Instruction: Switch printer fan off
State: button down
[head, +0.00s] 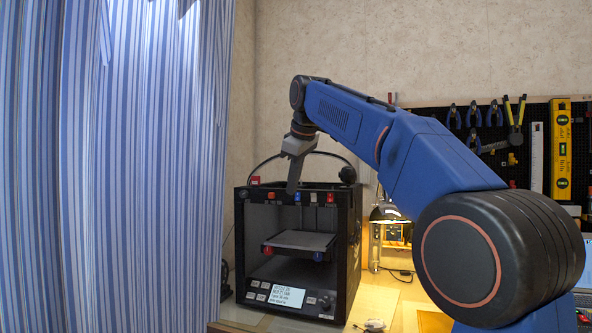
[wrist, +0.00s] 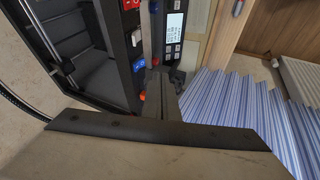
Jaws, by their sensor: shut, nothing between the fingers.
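The black 3D printer (head: 345,245) stands on the bench, with small red and blue switches along its top front bar. A blue switch (head: 297,197) is near the bar's middle, with a red one (head: 271,195) left of it and another red one (head: 330,198) to the right. My gripper (head: 292,190) is shut and empty, pointing down at the bar close to the blue switch; I cannot tell if it touches. In the wrist view, the fingertips (wrist: 158,76) are beside a blue switch (wrist: 138,65). Which switch is the fan's is not legible.
The printer's lit display (head: 287,295) and buttons are on its lower front. A striped curtain (head: 120,170) hangs at the left. A lamp (head: 388,213) stands right of the printer. Tools hang on the pegboard (head: 540,110) at the right.

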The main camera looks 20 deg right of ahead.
aim_at(297, 200)
jog(key=shift+w+d+f, duration=0.4)
jog(key=shift+w+d, duration=0.15)
jog(key=shift+w, duration=0.2)
jog(key=shift+w+d+f, duration=0.4)
jog(key=shift+w+d, duration=0.15)
jog(key=shift+w, duration=0.15)
jog(key=shift+f, duration=0.1)
jog(key=shift+s+a+f+n+t+h, duration=0.15)
jog(key=shift+f+t+h, duration=0.1)
jog(key=shift+t+h, duration=0.4)
jog(key=shift+w+d+f+n+t+h, duration=0.15)
jog(key=shift+f+t+h, duration=0.15)
jog(key=shift+t, duration=0.55)
jog(key=shift+s, duration=0.1)
jog(key=shift+f, duration=0.15)
